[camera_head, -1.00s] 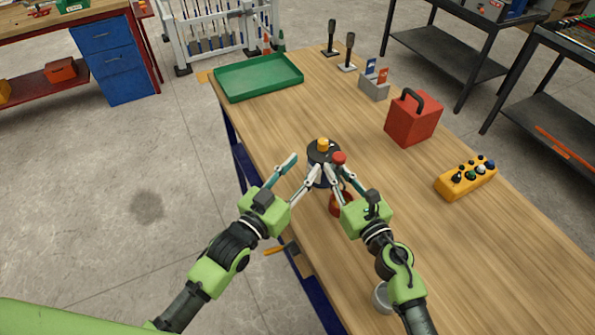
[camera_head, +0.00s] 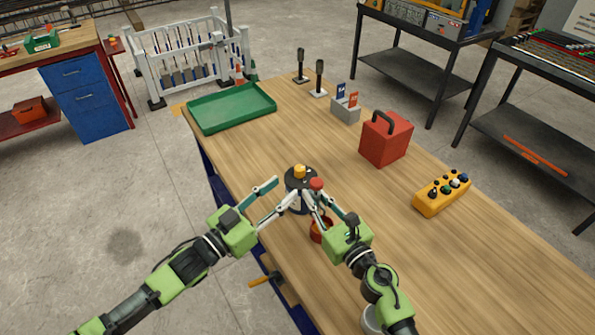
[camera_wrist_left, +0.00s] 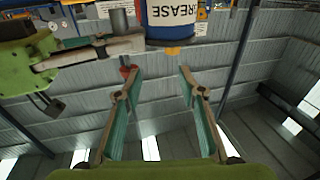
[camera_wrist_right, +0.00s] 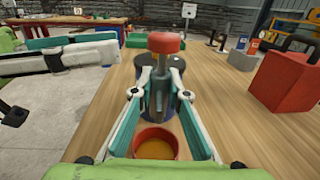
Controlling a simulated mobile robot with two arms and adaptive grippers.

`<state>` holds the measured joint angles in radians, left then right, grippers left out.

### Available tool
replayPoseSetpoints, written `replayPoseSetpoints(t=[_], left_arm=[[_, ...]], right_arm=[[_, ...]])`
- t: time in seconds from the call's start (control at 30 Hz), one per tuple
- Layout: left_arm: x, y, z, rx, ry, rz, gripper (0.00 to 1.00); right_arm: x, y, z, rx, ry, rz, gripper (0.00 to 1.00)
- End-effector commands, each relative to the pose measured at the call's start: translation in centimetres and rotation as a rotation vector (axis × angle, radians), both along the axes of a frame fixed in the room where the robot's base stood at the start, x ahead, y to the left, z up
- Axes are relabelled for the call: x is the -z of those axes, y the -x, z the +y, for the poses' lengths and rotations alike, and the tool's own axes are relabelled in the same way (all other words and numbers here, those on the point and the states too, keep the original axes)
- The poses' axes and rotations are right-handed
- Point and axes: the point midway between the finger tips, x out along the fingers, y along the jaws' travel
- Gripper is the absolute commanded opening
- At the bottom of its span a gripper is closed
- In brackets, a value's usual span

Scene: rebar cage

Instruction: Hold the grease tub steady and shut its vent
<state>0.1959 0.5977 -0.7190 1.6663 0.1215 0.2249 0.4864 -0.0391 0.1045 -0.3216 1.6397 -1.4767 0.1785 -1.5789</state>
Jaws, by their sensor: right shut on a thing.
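The grease tub (camera_head: 297,203) stands upright on the workbench, dark with a white label and a yellow knob (camera_head: 299,171) on top. Its label reads GREASE upside down in the left wrist view (camera_wrist_left: 172,14). My left gripper (camera_head: 283,189) is open and empty, its fingers pointing at the tub's left side. My right gripper (camera_wrist_right: 161,82) is shut on a grey stem with a red cap (camera_wrist_right: 166,42), at the tub's near right. I cannot tell whether the stem joins the tub. A red cup (camera_wrist_right: 157,143) with orange contents sits below it.
A green tray (camera_head: 232,107) lies at the bench's far left. A red box with a black handle (camera_head: 386,138) and a yellow control box with several knobs (camera_head: 442,193) stand to the right. A grey block with two small cards (camera_head: 346,111) is further back.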

Motion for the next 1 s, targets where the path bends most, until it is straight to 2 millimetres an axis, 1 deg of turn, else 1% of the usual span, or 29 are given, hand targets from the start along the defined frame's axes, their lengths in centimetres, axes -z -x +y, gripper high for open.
replayPoseSetpoints(t=[0.03, 0.2, 0.3, 0.37, 0.47, 0.57, 0.8, 1.0], left_arm=[[0.2, -0.4, 0.9, 0.029, -0.018, 0.001, 0.37], [0.6, -0.9, 3.2, 0.094, -0.033, 0.032, 0.37], [0.8, -1.1, 3.9, 0.111, -0.037, 0.045, 0.37], [0.9, -1.2, 3.9, 0.117, -0.037, 0.049, 0.37], [0.9, -1.9, 3.3, 0.119, -0.037, 0.051, 0.37], [0.8, -2.9, 1.9, 0.119, -0.034, 0.051, 0.37], [0.8, -6.2, -1.8, 0.118, -0.035, 0.05, 0.37], [0.9, -8.1, -4.0, 0.117, -0.036, 0.052, 0.37]], right_arm=[[0.0, 0.0, 0.0, 0.001, 0.0, -0.001, 0.0], [0.0, 0.0, 0.0, 0.0, 0.0, 0.0, 0.0], [0.0, 0.0, 0.0, 0.0, 0.0, -0.001, 0.0], [0.0, 0.0, 0.0, -0.001, 0.0, -0.001, 0.0], [0.0, 0.0, 0.1, -0.001, 0.0, -0.001, 0.0], [0.0, 0.0, 0.1, -0.002, 0.0, -0.001, 0.0], [0.0, 0.0, 0.1, -0.003, -0.001, 0.0, 0.0], [0.0, 0.0, 0.1, -0.003, -0.001, 0.0, 0.0]])
